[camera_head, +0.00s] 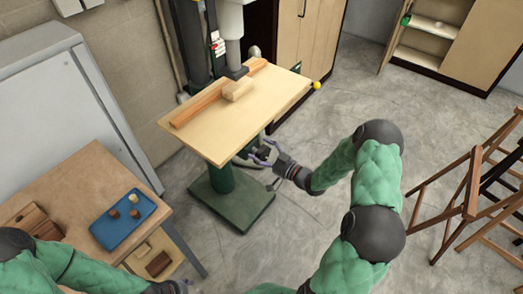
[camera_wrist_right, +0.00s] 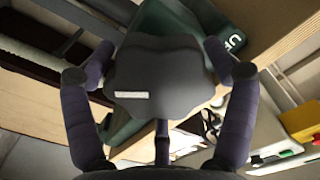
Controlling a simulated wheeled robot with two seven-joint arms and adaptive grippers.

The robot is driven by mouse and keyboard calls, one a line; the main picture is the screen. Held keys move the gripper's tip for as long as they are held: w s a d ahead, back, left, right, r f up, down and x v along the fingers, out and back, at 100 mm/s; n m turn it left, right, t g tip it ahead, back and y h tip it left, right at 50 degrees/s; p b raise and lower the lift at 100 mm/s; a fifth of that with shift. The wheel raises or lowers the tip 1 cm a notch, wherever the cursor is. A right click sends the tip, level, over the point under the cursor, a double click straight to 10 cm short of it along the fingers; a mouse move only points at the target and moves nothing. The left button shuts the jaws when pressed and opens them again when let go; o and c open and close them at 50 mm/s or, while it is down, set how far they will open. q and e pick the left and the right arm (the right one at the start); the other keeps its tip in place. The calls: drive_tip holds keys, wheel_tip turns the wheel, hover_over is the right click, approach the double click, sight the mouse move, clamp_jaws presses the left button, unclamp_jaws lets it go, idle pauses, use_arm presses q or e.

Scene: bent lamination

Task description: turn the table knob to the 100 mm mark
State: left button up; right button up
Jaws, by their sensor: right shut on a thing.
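The table knob (camera_wrist_right: 165,80) is dark grey and lobed, with a short white mark on its face. In the right wrist view it fills the middle, between the two fingers of my right gripper (camera_wrist_right: 160,75). The fingers are closed against its left and right sides. In the head view my right gripper (camera_head: 262,153) is beside the front right edge of the drill press table (camera_head: 215,148), a little below its top, and the knob is small and dark there. I cannot read a 100 mm mark in either view. My left gripper (camera_head: 178,288) is partly cut off at the bottom edge.
A wooden fence (camera_head: 195,108) and a light wood block (camera_head: 237,90) lie on the drill press table. A yellow ball (camera_head: 316,85) sits by its right corner. A workbench with a blue tray (camera_head: 108,232) stands left. Wooden trestles (camera_head: 465,195) stand right; floor between is clear.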

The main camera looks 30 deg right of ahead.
drive_tip(key=shift+o, duration=0.3)
drive_tip(key=m+p, duration=0.1)
drive_tip(key=m, duration=0.1)
drive_tip(key=m+p, duration=0.1)
drive_tip(key=m, duration=0.1)
drive_tip(key=r+m+p, duration=0.1)
drive_tip(key=m, duration=0.1)
drive_tip(key=shift+w+d+r+y, duration=0.1)
drive_tip(key=shift+w+d+y, duration=0.15)
drive_tip(key=shift+w+y, duration=0.1)
drive_tip(key=m+p, duration=0.1)
drive_tip(key=m, duration=0.2)
drive_tip(key=shift+d+p, duration=0.1)
drive_tip(key=shift+p, duration=0.3)
drive_tip(key=shift+m, duration=0.7)
drive_tip(key=shift+d+f, duration=0.15)
drive_tip(key=shift+f, duration=0.05)
drive_tip(key=shift+c, duration=0.2)
drive_tip(key=o, duration=0.9)
drive_tip(key=shift+o, duration=0.2)
drive_tip(key=a+v, duration=0.1)
drive_tip(key=v, duration=1.1)
drive_tip(key=shift+s+f, duration=0.2)
drive_tip(key=shift+f, duration=0.15)
